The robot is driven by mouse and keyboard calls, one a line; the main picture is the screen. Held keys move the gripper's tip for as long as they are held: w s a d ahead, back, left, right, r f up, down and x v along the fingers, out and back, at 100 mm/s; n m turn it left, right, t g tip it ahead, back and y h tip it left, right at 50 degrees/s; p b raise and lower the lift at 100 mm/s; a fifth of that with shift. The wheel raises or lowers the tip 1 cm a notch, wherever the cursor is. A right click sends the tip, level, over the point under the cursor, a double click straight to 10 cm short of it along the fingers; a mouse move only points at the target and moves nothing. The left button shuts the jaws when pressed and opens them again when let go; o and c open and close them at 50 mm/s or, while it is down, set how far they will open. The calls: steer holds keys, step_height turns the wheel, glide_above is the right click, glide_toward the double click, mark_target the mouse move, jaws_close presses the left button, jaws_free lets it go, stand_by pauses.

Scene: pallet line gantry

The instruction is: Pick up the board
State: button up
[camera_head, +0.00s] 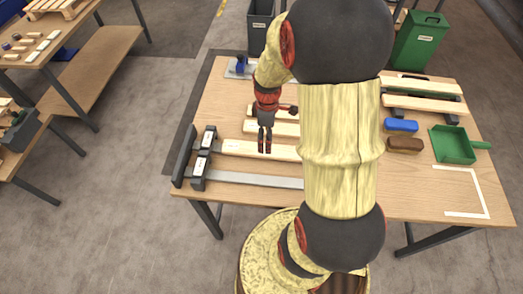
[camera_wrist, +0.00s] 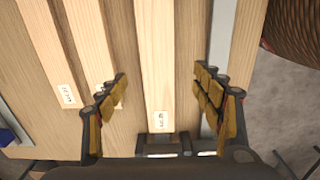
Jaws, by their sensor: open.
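A pale wooden board (camera_head: 285,153) lies on the table under my gripper (camera_head: 264,150), its left end near a black end stop. In the wrist view the same board (camera_wrist: 157,45) runs lengthwise between the two spread fingers of my gripper (camera_wrist: 160,76). A small white label (camera_wrist: 162,121) is on its near end. The fingers are open and empty, one to each side of the board. I cannot tell how far above it they are. My arm hides the board's right end in the head view.
More pale boards (camera_head: 270,128) lie behind it, and a grey metal strip (camera_head: 255,180) lies in front. Black end stops (camera_head: 203,157) stand at the left. A blue brush (camera_head: 401,125), brown brush (camera_head: 405,144) and green dustpan (camera_head: 452,146) sit at the right.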

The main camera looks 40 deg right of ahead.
steer(key=f+b, duration=0.1)
steer(key=f, duration=0.3)
steer(key=f+b, duration=0.1)
steer(key=f, duration=0.2)
steer(key=shift+w+d+f, duration=0.15)
steer(key=shift+w+f, duration=0.05)
steer(key=shift+f, duration=0.15)
steer(key=c, duration=0.3)
steer(key=c, duration=1.1)
steer(key=shift+r, duration=0.1)
steer(key=shift+c, duration=0.6)
